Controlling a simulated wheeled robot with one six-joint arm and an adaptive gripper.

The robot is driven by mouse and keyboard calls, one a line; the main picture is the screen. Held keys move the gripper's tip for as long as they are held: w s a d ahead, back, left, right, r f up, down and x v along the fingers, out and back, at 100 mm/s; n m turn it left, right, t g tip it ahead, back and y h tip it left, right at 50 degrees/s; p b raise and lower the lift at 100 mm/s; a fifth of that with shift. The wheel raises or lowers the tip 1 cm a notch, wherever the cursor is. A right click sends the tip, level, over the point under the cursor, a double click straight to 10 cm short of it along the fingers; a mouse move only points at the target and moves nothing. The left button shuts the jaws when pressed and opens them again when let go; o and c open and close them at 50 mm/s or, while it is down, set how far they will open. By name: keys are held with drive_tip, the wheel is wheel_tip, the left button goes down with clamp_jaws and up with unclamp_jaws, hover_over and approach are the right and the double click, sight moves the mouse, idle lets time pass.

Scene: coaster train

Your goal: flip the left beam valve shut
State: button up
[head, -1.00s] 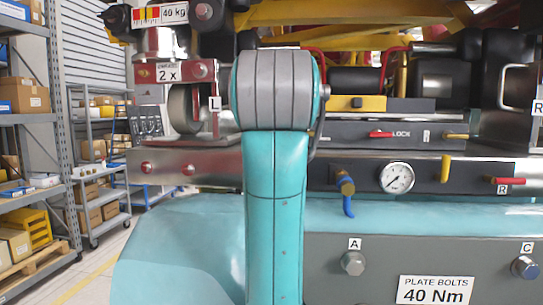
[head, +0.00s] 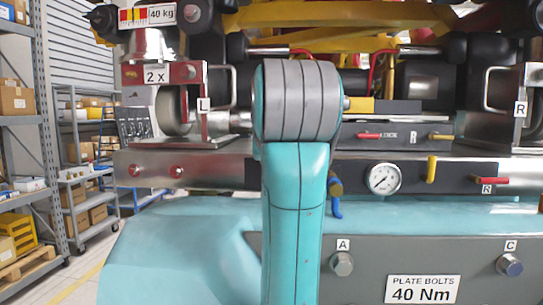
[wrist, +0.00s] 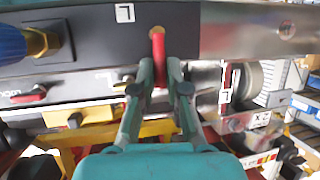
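The left beam valve's red handle (wrist: 158,45) shows in the wrist view, just beside the L label (wrist: 124,12) on a dark panel. The handle stands out from a brass pivot end at the panel. My gripper (wrist: 161,68) has one finger on each side of it, drawn in close, and the handle fills most of the gap. In the head view my teal arm hides the gripper and this handle. The right valve's red handle (head: 490,181) lies horizontal by its R label.
A brass fitting with a blue handle (wrist: 15,42) sits to the left in the wrist view. In the head view a gauge (head: 383,179) and a yellow lever (head: 432,169) are right of my arm. Shelving (head: 35,130) stands far left.

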drive_tip(key=o, duration=0.4)
drive_tip(key=shift+o, duration=0.2)
drive_tip(key=shift+a, duration=0.1)
